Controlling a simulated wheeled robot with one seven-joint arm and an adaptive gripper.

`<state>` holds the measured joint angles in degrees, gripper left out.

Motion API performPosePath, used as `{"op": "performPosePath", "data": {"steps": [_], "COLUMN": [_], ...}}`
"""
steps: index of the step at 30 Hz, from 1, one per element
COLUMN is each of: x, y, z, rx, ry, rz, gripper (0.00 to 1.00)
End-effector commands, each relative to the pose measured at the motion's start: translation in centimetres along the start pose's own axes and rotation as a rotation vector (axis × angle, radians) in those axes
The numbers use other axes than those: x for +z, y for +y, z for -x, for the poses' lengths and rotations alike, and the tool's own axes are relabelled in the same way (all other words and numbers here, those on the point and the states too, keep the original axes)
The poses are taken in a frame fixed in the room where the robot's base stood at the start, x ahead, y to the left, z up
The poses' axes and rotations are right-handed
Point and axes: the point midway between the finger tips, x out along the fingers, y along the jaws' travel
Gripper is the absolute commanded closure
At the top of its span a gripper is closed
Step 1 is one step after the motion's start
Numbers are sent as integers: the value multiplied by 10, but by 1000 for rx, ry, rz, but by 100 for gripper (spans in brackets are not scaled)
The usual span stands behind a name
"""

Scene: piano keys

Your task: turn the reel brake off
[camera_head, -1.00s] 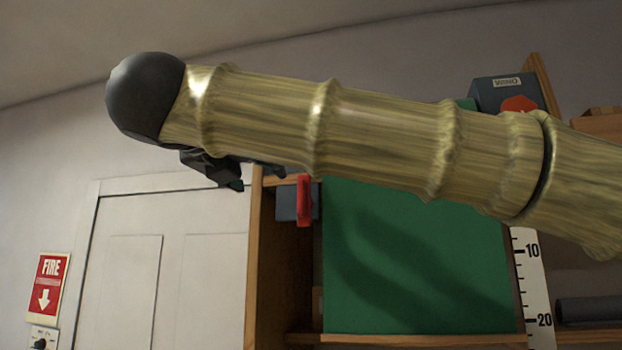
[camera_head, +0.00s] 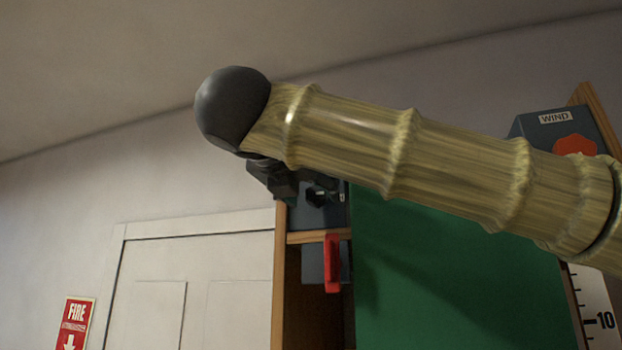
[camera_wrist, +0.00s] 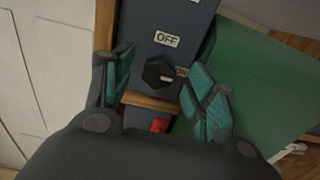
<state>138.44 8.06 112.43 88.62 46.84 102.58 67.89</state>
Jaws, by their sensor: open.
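A dark blue-grey box carries a black knob (camera_wrist: 158,72) with a small white mark on its lower right side. A white OFF label (camera_wrist: 166,40) sits above the knob. Another label (camera_wrist: 182,72) to its right is partly hidden by a finger. The box (camera_head: 316,214) and knob (camera_head: 316,196) also show in the head view, partly behind my gripper (camera_head: 290,182). In the wrist view my gripper (camera_wrist: 161,62) is open, with a teal-padded finger on each side of the knob. I cannot tell whether either finger touches it.
A red lever (camera_head: 332,264) on a grey box sits below the shelf edge (camera_head: 305,237). A green panel (camera_head: 450,270) stands to the right. A box labelled WIND (camera_head: 555,118) with a red knob (camera_head: 575,147) is at upper right. A white door (camera_head: 200,280) is left.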

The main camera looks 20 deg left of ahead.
Motion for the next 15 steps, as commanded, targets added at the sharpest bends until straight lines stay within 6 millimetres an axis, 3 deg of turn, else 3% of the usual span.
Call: {"op": "performPosePath", "data": {"steps": [6,15], "x": [1,-1], "y": [1,2], "z": [-17,-20], "rx": [2,3], "ry": [1,0], "rz": [0,0], "gripper": [43,43]}}
